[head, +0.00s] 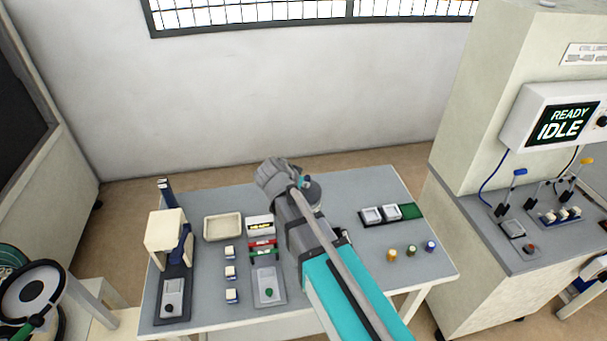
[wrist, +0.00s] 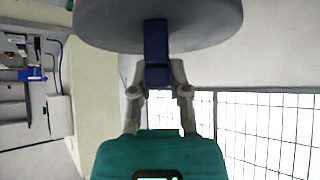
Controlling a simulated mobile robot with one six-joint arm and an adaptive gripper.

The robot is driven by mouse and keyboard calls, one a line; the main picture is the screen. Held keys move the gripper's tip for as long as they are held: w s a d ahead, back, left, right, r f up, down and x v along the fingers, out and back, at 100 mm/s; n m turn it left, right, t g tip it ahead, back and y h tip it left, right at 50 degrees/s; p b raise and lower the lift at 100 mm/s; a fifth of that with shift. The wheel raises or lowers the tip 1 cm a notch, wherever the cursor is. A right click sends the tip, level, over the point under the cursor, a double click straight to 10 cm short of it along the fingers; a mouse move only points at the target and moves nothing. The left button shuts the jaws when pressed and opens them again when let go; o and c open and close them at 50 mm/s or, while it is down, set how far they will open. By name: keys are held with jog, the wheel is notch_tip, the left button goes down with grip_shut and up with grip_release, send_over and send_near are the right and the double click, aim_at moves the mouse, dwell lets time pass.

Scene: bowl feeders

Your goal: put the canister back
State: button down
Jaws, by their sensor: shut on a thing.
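The canister shows in the wrist view as a wide grey round body (wrist: 205,25) with a dark blue block-shaped grip (wrist: 157,50). My gripper (wrist: 158,76) is shut on this blue grip, one finger on each side. Only part of the canister is in that view. In the head view my gripper is mostly hidden behind my arm's wrist, above the back middle of the table. A small grey rounded shape (head: 314,190) beside the wrist there may be the canister; I cannot tell for sure.
A cabinet with an IDLE screen (head: 562,122) stands right.

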jog(key=shift+s+r+p, duration=0.25)
jog(key=shift+s+r, duration=0.15)
jog(key=shift+s, duration=0.4)
jog(key=shift+s+r+p, duration=0.2)
jog(key=shift+s+r, duration=0.15)
jog(key=shift+s, duration=0.4)
jog(key=shift+w, duration=0.1)
